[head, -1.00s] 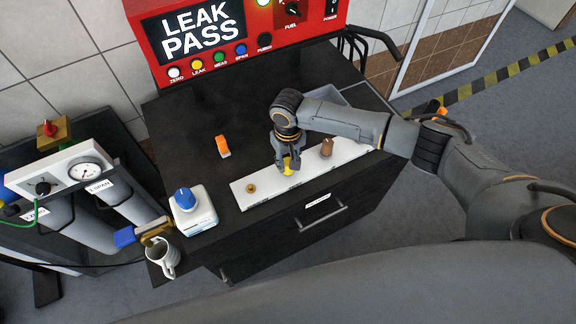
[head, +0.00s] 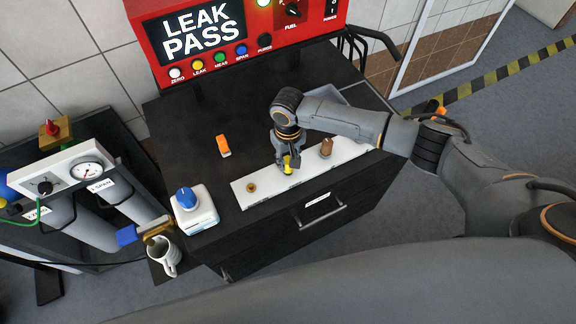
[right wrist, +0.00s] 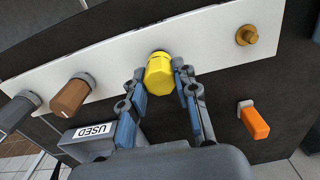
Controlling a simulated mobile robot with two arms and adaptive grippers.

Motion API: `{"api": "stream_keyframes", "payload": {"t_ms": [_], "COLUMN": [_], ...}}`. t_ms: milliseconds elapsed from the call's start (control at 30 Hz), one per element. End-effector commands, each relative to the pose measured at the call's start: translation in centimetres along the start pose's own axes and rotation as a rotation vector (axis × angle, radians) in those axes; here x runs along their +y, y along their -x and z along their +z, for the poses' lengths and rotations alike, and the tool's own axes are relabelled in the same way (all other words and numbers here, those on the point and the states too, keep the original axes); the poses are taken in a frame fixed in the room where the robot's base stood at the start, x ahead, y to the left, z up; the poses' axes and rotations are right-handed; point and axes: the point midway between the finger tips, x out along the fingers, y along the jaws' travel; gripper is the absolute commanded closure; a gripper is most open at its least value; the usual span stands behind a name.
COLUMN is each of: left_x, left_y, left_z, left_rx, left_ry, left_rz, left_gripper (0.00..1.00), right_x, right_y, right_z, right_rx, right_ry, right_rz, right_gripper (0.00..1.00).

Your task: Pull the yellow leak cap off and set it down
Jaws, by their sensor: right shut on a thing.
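The yellow leak cap (head: 288,162) is at the white strip on the black bench top. My right gripper (head: 284,166) is shut on it, with its fingers pointing down. My left gripper is out of view.
The white strip (head: 240,190) also bears a brass fitting (head: 251,188) and a brown cap (head: 326,147). Behind it lies an orange piece (head: 223,146). A grey bin labelled USED (right wrist: 92,140) is beside the gripper.

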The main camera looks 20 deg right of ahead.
Motion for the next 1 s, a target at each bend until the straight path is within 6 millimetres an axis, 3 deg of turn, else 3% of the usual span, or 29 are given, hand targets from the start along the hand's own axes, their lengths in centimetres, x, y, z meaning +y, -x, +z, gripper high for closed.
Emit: {"api": "stream_keyframes", "payload": {"t_ms": [567,1000], "left_x": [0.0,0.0], "left_y": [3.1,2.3], "left_z": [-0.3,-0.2], "left_rx": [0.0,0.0], "left_ry": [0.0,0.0], "left_rz": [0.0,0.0], "left_gripper": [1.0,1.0], "right_x": [0.0,0.0], "right_y": [2.9,3.4], "right_z": [0.0,0.1], "right_rx": [-0.001,0.004], "right_ry": [-0.001,-0.015], "right_rz": [0.0,-0.001], "right_gripper": [1.0,1.0]}}
